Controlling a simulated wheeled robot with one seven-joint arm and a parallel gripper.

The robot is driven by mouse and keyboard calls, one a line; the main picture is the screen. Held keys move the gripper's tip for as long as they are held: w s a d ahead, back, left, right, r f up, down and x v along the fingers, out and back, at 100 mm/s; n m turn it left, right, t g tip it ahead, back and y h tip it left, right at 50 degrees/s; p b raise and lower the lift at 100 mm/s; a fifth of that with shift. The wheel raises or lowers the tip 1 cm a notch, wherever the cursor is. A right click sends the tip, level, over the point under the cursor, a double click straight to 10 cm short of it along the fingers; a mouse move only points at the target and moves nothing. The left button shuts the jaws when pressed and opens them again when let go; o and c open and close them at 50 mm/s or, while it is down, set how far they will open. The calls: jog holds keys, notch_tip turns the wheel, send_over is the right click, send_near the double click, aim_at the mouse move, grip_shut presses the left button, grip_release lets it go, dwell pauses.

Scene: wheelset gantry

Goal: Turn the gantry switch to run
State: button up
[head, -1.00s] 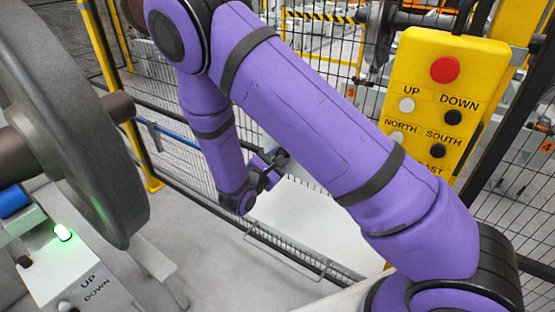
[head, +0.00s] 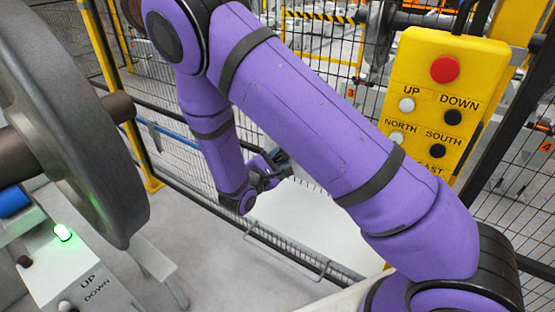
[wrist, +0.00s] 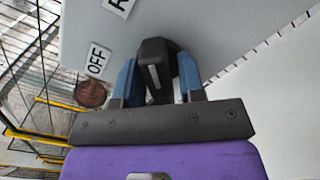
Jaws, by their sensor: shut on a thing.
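The switch (wrist: 153,50) is a black knob with a pale mark, on a grey-white panel (wrist: 215,35) in the wrist view. My gripper (wrist: 157,78) is shut on the knob, one blue finger on each side. An OFF label (wrist: 98,60) is left of the knob. A second label (wrist: 118,6), cut off by the top edge, shows only part of a letter like R. I cannot tell which label the knob points at. In the head view my gripper (head: 279,168) is small and far off beyond my arm, and the knob is hard to make out there.
A brown round part (wrist: 90,93) is left of my gripper. A yellow button box (head: 446,85) hangs at the right, partly behind my arm. A large grey wheel (head: 70,110) and a lit green lamp (head: 62,232) are at the left. Mesh fencing (head: 330,50) stands behind.

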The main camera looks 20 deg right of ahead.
jog(key=o, duration=0.7)
jog(key=shift+c, duration=0.2)
jog(key=v, duration=1.1)
jog(key=s+d+r+m+g+y, duration=0.2)
jog(key=s+d+r+m+g, duration=0.2)
jog(key=d+r+m+g, duration=0.25)
jog(key=s+d+r+m+g+y, duration=0.25)
jog(key=d+r+m+g, duration=0.2)
jog(key=d+r, duration=0.4)
jog(key=s+r+m+t+y, duration=0.5)
jog(key=s+r+y, duration=0.5)
jog(key=s+r, duration=0.6)
jog(key=shift+d+t, duration=0.35)
jog(key=shift+t, duration=0.05)
